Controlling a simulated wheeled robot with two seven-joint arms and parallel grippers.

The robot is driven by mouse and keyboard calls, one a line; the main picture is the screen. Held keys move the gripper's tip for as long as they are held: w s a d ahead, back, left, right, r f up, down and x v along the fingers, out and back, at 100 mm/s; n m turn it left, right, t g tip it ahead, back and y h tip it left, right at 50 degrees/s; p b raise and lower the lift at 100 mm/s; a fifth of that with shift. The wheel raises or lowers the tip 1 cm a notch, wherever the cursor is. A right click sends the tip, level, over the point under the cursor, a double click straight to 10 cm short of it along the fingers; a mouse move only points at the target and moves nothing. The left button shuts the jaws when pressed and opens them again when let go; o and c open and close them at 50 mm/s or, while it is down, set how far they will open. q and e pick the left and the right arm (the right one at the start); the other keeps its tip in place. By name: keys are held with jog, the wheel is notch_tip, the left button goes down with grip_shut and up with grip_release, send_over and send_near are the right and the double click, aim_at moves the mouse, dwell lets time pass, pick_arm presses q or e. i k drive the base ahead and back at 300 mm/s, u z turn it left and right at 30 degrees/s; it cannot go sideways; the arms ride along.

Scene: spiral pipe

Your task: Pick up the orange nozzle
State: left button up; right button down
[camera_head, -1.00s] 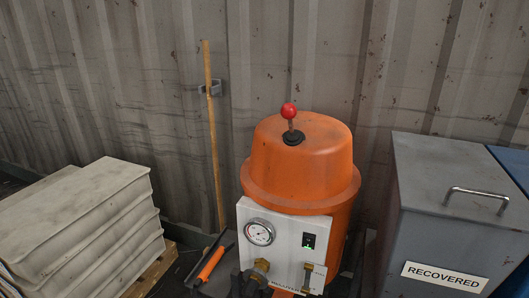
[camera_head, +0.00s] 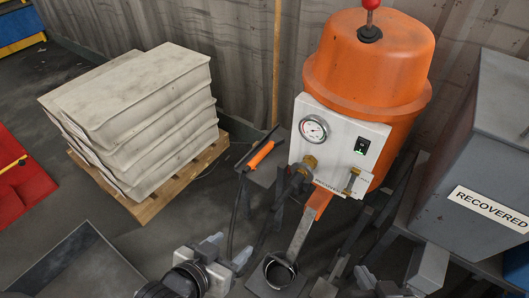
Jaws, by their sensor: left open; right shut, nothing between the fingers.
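The orange nozzle (camera_head: 262,154) is a slim orange piece with dark ends. It lies tilted on a small dark stand (camera_head: 262,176) to the left of the orange machine's white panel. A dark hose appears to hang below the stand. My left gripper (camera_head: 228,250) is at the bottom of the head view, open and empty, below the nozzle and well apart from it. My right gripper (camera_head: 364,277) is at the bottom right, shut and empty, far from the nozzle.
The orange machine (camera_head: 366,62) stands right of the nozzle, with a gauge and valves. A dark round pot (camera_head: 279,271) sits below its chute. Stacked pale sacks (camera_head: 140,105) lie on a wooden pallet (camera_head: 150,205) at left. A grey "RECOVERED" bin (camera_head: 480,150) stands at right.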

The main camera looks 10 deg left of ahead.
aim_at(276, 140)
jog(key=z, duration=2.75)
jog(key=k, duration=0.95)
jog(key=u, duration=1.45)
jog(key=i, duration=0.45)
